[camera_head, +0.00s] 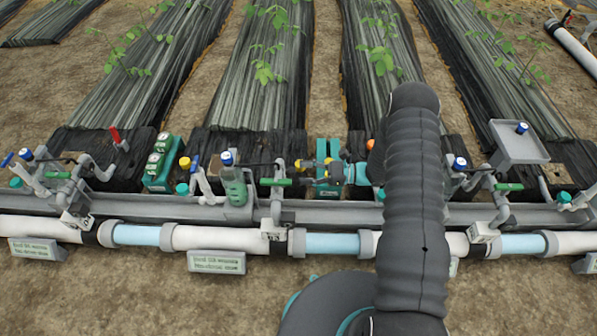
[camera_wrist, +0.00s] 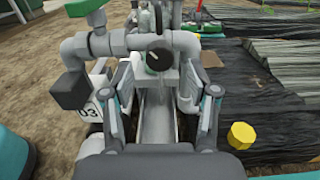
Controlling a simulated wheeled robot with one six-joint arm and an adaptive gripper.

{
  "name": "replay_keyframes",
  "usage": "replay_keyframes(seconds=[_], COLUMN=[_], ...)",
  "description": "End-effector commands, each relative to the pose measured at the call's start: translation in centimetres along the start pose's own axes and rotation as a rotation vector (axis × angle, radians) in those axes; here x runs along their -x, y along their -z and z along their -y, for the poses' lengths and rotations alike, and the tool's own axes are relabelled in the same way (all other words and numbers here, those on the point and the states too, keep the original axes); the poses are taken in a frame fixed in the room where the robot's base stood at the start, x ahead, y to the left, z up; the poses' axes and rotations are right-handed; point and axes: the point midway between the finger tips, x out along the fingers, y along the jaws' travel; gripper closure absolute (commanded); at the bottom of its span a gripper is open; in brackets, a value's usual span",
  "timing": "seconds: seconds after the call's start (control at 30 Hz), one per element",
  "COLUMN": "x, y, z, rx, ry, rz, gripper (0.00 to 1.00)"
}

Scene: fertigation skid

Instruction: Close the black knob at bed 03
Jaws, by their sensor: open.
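The black knob (camera_wrist: 159,59) is a round dark dial with a pale mark, on the front of a grey pipe fitting in the wrist view. It lies ahead of my gripper (camera_wrist: 162,100), whose two fingers stand wide apart to left and right with nothing between them. The knob appears beyond the fingertips and apart from them. A white tag reading 03 (camera_wrist: 87,114) is at the left; the 03 tag (camera_head: 274,236) also shows in the head view. There my gripper (camera_head: 325,171) points left beside the bed 03 valve. I cannot make out the knob in the head view.
A green lever (camera_head: 276,182) tops the grey pipe near my gripper. A black block (camera_wrist: 70,90) juts from the pipe at left, and a yellow cap (camera_wrist: 241,134) stands at right. The grey channel (camera_head: 240,213) and white pipe (camera_head: 210,238) run across the front.

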Motion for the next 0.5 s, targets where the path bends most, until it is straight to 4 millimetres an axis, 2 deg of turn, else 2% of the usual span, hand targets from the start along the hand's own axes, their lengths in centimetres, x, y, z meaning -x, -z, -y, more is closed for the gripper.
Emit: replay_keyframes(seconds=[0.2,0.5], x=[-2.1,-2.4], y=[0.0,0.0], z=[0.0,0.0], rx=[0.000,0.000], ry=[-0.001,0.000], rz=[0.000,0.000], gripper=[0.41,0.41])
